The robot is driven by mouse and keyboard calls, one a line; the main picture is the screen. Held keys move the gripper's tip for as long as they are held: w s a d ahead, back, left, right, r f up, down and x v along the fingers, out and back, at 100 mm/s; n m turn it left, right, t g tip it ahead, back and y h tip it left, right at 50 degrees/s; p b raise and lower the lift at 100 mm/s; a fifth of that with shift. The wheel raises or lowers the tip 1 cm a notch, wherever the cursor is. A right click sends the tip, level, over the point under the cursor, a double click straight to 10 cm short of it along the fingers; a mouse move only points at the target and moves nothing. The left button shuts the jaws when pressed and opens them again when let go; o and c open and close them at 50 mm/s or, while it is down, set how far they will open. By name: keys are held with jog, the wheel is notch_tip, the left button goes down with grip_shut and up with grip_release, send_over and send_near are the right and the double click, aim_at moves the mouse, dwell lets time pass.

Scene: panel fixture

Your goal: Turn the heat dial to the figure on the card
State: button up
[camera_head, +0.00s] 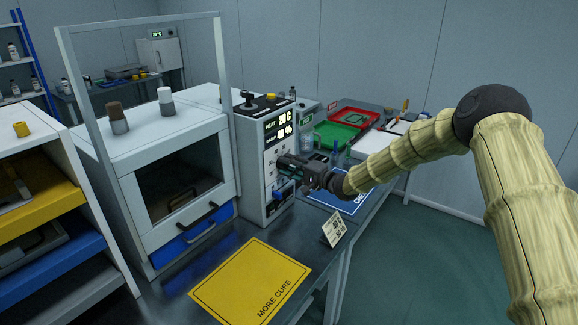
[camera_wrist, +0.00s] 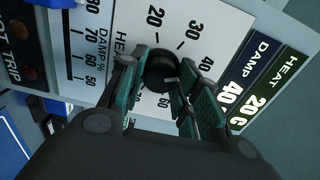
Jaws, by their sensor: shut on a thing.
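The heat dial (camera_wrist: 160,66) is a black round knob on a white scale plate (camera_wrist: 185,22) marked HEAT, with figures from 20 to 60 around it. My gripper (camera_wrist: 164,76) is shut on the dial, one finger on each side; the fingers hide part of the scale. I cannot tell surely which figure the dial points at. In the head view my gripper (camera_head: 284,164) meets the front of the control panel (camera_head: 252,160). The display (camera_head: 278,126) reads HEAT 20 C and DAMP 40 %. The small white card (camera_head: 333,229) stands tilted on the bench; its figures are too small to read.
A DAMP % slider scale (camera_wrist: 82,55) lies beside the dial plate. A cabinet with a window (camera_head: 180,185) stands left of the panel. A yellow MORE CURE mat (camera_head: 250,284) lies in front. Red (camera_head: 358,113) and green (camera_head: 336,135) trays sit behind my arm.

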jog(key=shift+a+f, duration=0.1)
jog(key=shift+f, duration=0.05)
jog(key=o, duration=1.1)
jog(key=shift+c, duration=0.2)
jog(key=v, duration=1.2)
